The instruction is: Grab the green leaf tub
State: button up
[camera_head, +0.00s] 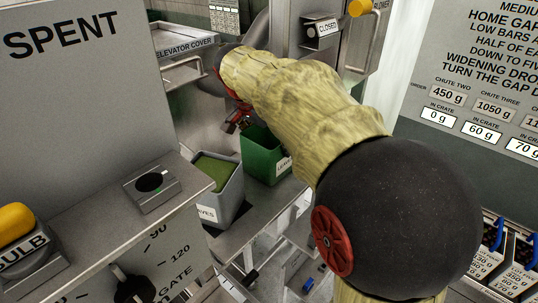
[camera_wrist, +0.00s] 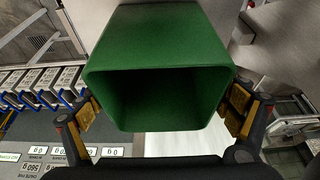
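The green tub (camera_head: 265,160) stands upright on a metal shelf, with a white label on its front that is partly hidden by my arm. In the wrist view the green tub (camera_wrist: 160,50) fills the middle, its dark, empty-looking opening facing the camera. My gripper (camera_head: 236,122) is at the tub's far left rim in the head view, mostly hidden by my arm. In the wrist view my gripper (camera_wrist: 165,106) has its fingers spread, one yellow pad on each side of the tub. The pads look close to the walls; firm contact is not visible.
A grey tub (camera_head: 229,190) labelled as leaves, filled with green matter, stands left of the green tub. A grey panel (camera_head: 75,85) marked SPENT and a ledge with a black button (camera_head: 149,182) are at left. A handled door (camera_head: 365,45) is behind.

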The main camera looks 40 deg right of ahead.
jog(key=c, duration=0.6)
jog(key=shift+c, duration=0.5)
